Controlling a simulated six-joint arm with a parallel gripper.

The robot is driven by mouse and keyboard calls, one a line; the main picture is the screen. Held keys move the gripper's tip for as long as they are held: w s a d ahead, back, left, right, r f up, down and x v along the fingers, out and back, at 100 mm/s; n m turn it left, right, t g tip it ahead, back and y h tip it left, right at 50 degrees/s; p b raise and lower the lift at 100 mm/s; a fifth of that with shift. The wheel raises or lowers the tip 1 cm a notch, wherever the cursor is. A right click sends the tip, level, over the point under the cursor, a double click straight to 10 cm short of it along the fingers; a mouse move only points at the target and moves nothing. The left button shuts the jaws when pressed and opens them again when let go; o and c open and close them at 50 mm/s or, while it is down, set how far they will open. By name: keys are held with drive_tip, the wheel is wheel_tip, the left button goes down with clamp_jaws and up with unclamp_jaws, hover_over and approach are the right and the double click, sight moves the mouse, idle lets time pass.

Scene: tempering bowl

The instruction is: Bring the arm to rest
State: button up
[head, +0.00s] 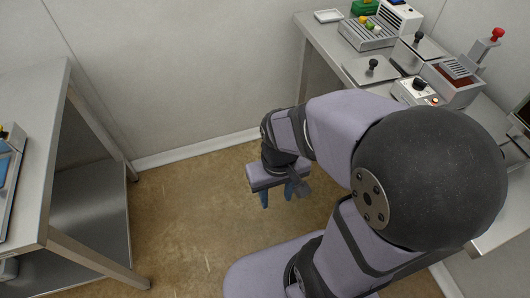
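My gripper (276,193) hangs below my folded arm, over the bare brown floor between two steel tables. Its two blue fingers point down and stand apart, with nothing visible between them. It touches neither table. My arm's large dark joint covers part of the right side of the view.
The right steel table (318,34) holds a white tray (328,16), a slotted rack (367,34), a lid with a black knob (370,69) and a red-filled bath (451,83). The left steel table (42,105) has a blue item at its edge. The floor (172,228) between is clear.

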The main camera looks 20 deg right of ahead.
wheel_tip(320, 180, up, 21)
drive_tip(key=p, duration=2)
drive_tip(key=shift+p, duration=0.4)
